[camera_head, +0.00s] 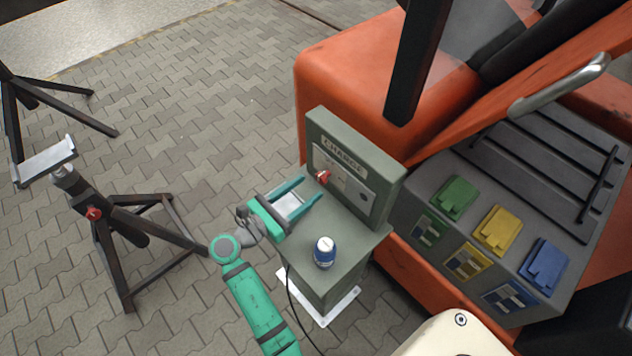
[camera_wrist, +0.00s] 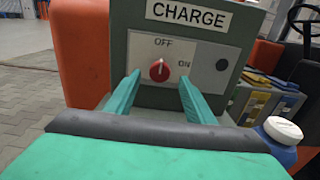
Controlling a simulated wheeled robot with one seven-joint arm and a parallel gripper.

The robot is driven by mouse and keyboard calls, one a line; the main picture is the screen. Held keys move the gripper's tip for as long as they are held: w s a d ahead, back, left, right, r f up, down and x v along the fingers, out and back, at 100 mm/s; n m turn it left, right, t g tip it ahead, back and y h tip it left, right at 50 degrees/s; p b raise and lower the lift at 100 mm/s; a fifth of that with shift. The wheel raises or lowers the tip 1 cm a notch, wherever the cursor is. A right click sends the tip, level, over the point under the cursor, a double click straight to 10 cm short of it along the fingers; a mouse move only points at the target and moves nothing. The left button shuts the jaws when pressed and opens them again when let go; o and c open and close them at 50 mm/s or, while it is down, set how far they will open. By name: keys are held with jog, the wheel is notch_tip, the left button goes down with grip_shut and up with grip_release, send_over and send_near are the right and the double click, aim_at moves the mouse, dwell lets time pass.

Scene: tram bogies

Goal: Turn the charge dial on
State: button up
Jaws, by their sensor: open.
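The charge dial (camera_head: 323,176) is a small red knob on a light plate on the front of a grey-green box labelled CHARGE (camera_head: 345,160). In the wrist view the dial (camera_wrist: 159,71) has a white mark pointing up towards OFF, with ON printed to its right. My gripper (camera_head: 312,189) is open and empty, its two green fingers pointing at the panel. In the wrist view my gripper (camera_wrist: 156,88) has one finger on each side below the dial. The fingertips appear apart from the dial.
A blue bottle with a white cap (camera_head: 324,252) stands on the box's ledge, right of my gripper. An orange vehicle (camera_head: 340,65) stands behind the box. Green, yellow and blue flaps (camera_head: 497,230) are at right. Black stands (camera_head: 120,225) are at left on the paving.

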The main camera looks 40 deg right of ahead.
aim_at(319, 180)
jog(key=shift+w+d, duration=0.2)
jog(key=shift+d, duration=1.95)
jog(key=c, duration=1)
